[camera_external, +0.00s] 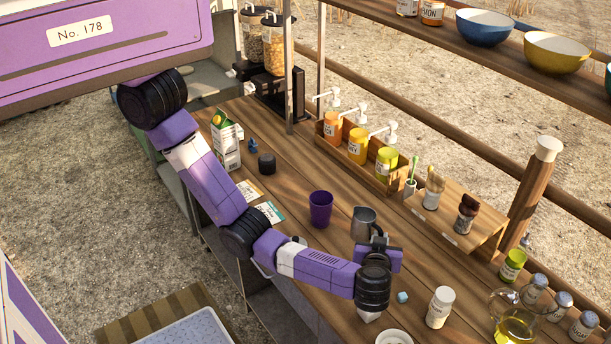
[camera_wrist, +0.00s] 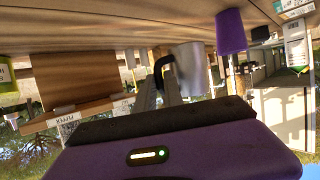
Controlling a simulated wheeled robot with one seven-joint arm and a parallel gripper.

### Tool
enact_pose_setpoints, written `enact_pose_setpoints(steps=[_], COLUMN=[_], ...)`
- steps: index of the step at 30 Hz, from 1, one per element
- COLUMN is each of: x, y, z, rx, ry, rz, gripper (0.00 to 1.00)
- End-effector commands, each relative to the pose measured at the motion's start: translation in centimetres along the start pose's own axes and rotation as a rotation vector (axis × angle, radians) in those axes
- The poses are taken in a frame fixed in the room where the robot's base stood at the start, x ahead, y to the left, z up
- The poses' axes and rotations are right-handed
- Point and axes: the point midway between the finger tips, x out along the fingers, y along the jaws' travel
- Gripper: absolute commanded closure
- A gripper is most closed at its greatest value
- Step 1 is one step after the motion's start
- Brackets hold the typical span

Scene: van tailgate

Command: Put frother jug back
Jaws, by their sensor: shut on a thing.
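The frother jug (camera_external: 364,222) is a grey metal jug, upright over the middle of the wooden counter (camera_external: 290,180). In the wrist view, which is upside down, the jug (camera_wrist: 195,68) shows its black handle (camera_wrist: 162,70) facing my fingers. My gripper (camera_external: 374,242) is at the jug's near side, shut on its handle. The fingers also show in the wrist view (camera_wrist: 158,92). I cannot tell whether the jug's base touches the counter.
A purple cup (camera_external: 320,208) stands left of the jug. A sauce rack (camera_external: 358,160) is behind it. A wooden post (camera_external: 530,190) rises beside the stand.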

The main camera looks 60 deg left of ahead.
Motion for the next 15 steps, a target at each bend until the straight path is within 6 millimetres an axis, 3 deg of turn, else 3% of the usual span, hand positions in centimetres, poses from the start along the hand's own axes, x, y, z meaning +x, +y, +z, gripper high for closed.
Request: enact_pose_setpoints(steps=[1, 6, 15], x=[-1.5, -5.4, -9.2], y=[-0.3, -1.2, -2.8], z=[-0.8, -3.1, -7.6], rx=[0.012, 0.066, 0.133], ry=[-0.001, -0.004, -0.008], rz=[0.048, 0.191, 0.366], gripper=[1.0, 1.0, 1.0])
